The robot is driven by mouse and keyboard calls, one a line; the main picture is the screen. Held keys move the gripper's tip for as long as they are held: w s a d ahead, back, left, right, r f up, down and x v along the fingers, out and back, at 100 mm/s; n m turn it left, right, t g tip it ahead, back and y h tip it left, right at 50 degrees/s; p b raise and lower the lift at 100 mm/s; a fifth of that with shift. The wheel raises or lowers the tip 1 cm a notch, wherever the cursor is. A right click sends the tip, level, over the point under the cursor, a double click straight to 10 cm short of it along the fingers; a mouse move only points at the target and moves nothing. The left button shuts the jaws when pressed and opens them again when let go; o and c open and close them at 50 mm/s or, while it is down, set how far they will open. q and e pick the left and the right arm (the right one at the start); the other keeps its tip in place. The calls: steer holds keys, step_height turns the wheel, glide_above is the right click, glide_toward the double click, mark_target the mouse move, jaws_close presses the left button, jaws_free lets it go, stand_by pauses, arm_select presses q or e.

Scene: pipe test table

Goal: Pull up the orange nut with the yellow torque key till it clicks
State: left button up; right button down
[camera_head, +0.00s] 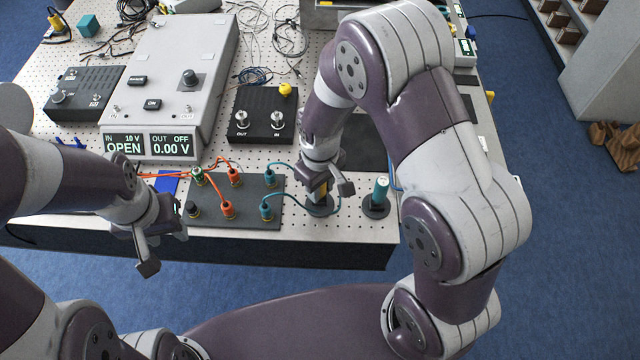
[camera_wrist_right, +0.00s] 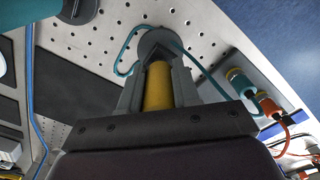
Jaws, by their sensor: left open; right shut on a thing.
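The yellow torque key (camera_wrist_right: 158,88) is between the fingers of my right gripper (camera_wrist_right: 158,75) in the right wrist view, and the gripper is shut on it. In the head view, my right gripper (camera_head: 325,188) is low over a dark round holder (camera_head: 321,207) near the table's front edge; only a bit of yellow shows there. I cannot tell whether the key's lower end is still in the holder. My left gripper (camera_head: 158,240) is open and empty, in front of the table edge at left.
A teal-handled tool (camera_head: 381,188) stands in a second holder just right of my right gripper. A dark plug board (camera_head: 240,212) with orange and teal cables lies to its left. A grey meter box (camera_head: 170,85) and a black box (camera_head: 264,112) stand behind.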

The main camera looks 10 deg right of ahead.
steer(key=shift+w+f, duration=0.1)
steer(key=shift+f, duration=0.65)
steer(key=c, duration=0.8)
jaws_free()
